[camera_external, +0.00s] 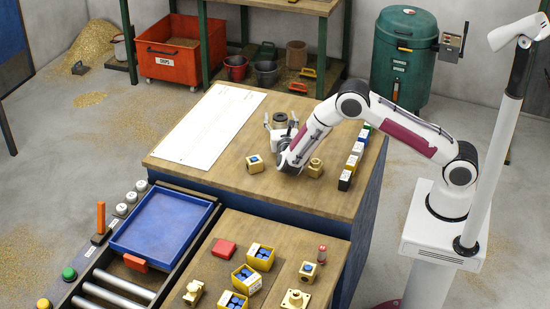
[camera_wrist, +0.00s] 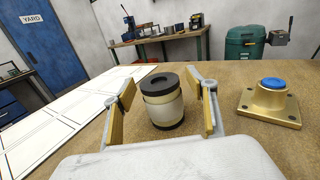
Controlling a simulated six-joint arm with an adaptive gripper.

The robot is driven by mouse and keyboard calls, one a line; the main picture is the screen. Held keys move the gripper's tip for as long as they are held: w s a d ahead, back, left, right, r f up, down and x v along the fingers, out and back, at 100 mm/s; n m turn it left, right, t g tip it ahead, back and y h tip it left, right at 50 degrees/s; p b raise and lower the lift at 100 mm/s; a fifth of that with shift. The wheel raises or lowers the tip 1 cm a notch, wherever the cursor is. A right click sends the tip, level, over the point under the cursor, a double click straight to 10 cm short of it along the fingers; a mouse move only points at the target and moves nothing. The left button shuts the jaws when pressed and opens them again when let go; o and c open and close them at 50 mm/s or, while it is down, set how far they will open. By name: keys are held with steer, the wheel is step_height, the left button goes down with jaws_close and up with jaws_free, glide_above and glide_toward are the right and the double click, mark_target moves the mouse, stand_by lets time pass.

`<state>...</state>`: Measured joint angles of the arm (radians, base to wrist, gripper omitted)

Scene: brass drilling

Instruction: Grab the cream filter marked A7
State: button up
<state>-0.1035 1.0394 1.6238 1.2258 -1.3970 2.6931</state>
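The cream filter (camera_wrist: 162,108) stands upright on the wooden bench in the wrist view, a short cylinder with black end caps. No A7 marking is readable on it. My gripper (camera_wrist: 166,108) is open, low over the bench, with one tan-padded finger to the left of the filter and one to the right. Gaps show on both sides, so the fingers look clear of it. In the external view, my gripper (camera_external: 281,131) is at the middle of the bench and the filter (camera_external: 280,119) shows small and partly hidden there.
A brass flange with a blue top (camera_wrist: 270,100) sits right of the filter in the wrist view. Brass blocks (camera_external: 255,163) and (camera_external: 315,168) lie near my gripper in the external view. A row of coloured blocks (camera_external: 350,170) lines the right edge. A white sheet (camera_external: 210,125) covers the left.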

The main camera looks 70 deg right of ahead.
mark_target(280, 117)
steer(key=c, duration=1.1)
steer(key=shift+r, duration=0.1)
steer(key=shift+r, duration=4.9)
